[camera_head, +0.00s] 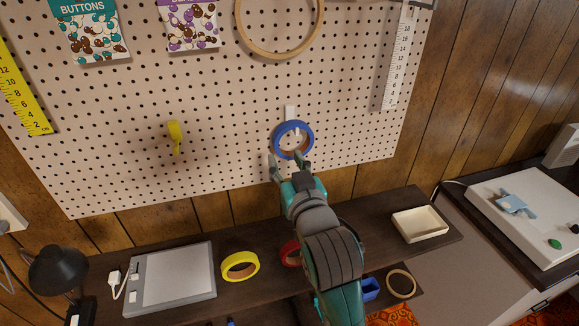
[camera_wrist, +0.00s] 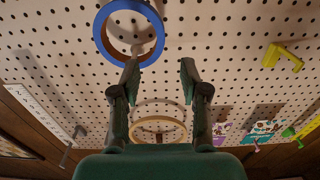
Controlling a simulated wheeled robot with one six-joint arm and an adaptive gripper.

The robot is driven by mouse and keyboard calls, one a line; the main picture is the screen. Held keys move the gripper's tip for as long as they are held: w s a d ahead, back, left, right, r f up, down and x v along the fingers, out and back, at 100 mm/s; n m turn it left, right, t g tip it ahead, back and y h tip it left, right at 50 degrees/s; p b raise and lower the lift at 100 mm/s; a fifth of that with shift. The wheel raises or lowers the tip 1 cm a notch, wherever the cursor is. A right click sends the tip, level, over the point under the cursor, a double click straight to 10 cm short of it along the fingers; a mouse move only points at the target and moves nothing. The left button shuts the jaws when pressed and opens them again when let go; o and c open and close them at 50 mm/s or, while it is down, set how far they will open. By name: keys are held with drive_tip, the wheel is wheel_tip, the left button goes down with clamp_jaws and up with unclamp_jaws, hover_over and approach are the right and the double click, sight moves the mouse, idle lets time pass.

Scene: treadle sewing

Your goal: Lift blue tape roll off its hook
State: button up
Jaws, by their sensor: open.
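The blue tape roll (camera_head: 277,137) hangs upright on a white hook (camera_head: 290,113) on the pegboard, and the roll also shows in the wrist view (camera_wrist: 99,32). My gripper (camera_head: 288,160) is open and empty, with its two fingers apart at the roll's lower edge. In the wrist view my gripper (camera_wrist: 159,70) has its left fingertip overlapping the roll's rim and its right fingertip to the side of the ring. I cannot tell whether either finger touches the roll.
An empty yellow hook (camera_head: 174,136) is to the left on the pegboard (camera_head: 220,110). A wooden hoop (camera_head: 244,45) hangs above. On the dark shelf below are a yellow roll (camera_head: 240,274), a partly hidden red roll (camera_head: 289,254) and a cream tray (camera_head: 420,226).

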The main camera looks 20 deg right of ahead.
sight(277, 140)
drive_tip(key=w, duration=0.9)
drive_tip(key=shift+w, duration=0.1)
clamp_jaws()
drive_tip(key=shift+r, duration=0.25)
drive_tip(key=shift+r, duration=0.8)
drive_tip(key=s, duration=1)
idle(1.5)
